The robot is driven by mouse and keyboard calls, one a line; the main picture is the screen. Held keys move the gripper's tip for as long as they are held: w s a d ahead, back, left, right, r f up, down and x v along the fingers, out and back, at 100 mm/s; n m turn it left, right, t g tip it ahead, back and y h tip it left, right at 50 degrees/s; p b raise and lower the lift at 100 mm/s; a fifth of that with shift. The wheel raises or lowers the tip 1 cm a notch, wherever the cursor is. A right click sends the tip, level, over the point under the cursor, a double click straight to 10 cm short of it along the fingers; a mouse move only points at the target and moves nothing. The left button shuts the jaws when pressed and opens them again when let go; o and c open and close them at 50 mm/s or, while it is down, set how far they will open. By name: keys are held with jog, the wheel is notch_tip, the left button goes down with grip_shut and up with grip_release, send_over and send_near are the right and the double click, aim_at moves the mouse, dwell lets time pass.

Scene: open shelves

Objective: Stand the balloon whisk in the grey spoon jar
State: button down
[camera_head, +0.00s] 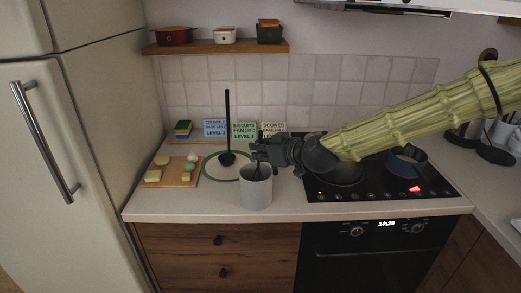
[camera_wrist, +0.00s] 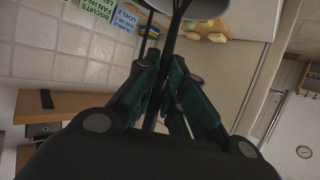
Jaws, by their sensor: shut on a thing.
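The grey spoon jar (camera_head: 256,190) stands upright near the front edge of the counter, left of the hob. My gripper (camera_head: 259,152) is just above its mouth, shut on the dark, thin balloon whisk (camera_wrist: 171,42). In the wrist view the whisk runs from between my fingertips (camera_wrist: 160,98) towards the jar (camera_wrist: 208,8) at the top edge. In the head view the dark lower part of the whisk reaches down at the jar's mouth. I cannot tell how deep it is, and its wires are not clear.
A black long-handled utensil (camera_head: 227,120) stands upright behind the jar, by a green-rimmed round mat (camera_head: 207,177). A wooden board (camera_head: 172,180) with food lies left. Recipe cards (camera_head: 243,130) lean at the wall. A blue pot (camera_head: 408,162) is on the black hob (camera_head: 375,188) at right.

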jog(key=c, duration=1.4)
grip_release()
jog(key=shift+c, duration=0.2)
jog(key=shift+s+d, duration=0.1)
jog(key=v, duration=1.1)
jog(key=shift+s+d+r, duration=0.25)
jog(key=shift+f, duration=0.1)
